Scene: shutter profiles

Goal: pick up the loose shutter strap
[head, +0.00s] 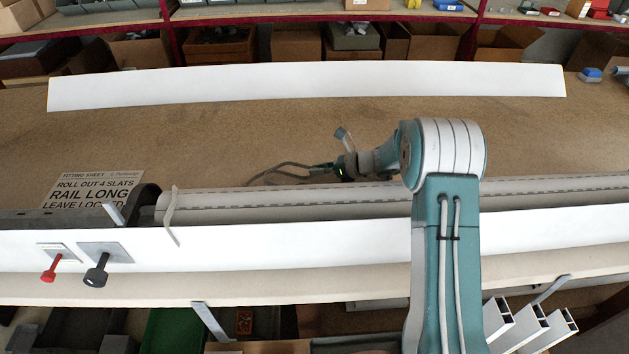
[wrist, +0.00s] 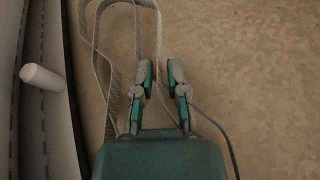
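The loose shutter strap (head: 284,169) is a thin grey looped band on the brown worktop, left of my gripper in the head view. In the wrist view the strap (wrist: 100,62) is a pale ribbed band curving up from the gripper in a loop. My gripper (wrist: 160,75) is open, with a clear gap between the fingers. In the head view my gripper (head: 324,169) is small and dark, low behind the roll. I cannot tell whether a finger touches the strap.
A long grey shutter roll (head: 350,198) lies close in front of my gripper, behind a white panel (head: 300,243) with red and black knobs. A fitting sheet (head: 92,190) lies left. A white slat (head: 300,84) lies at the back. Worktop between is clear.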

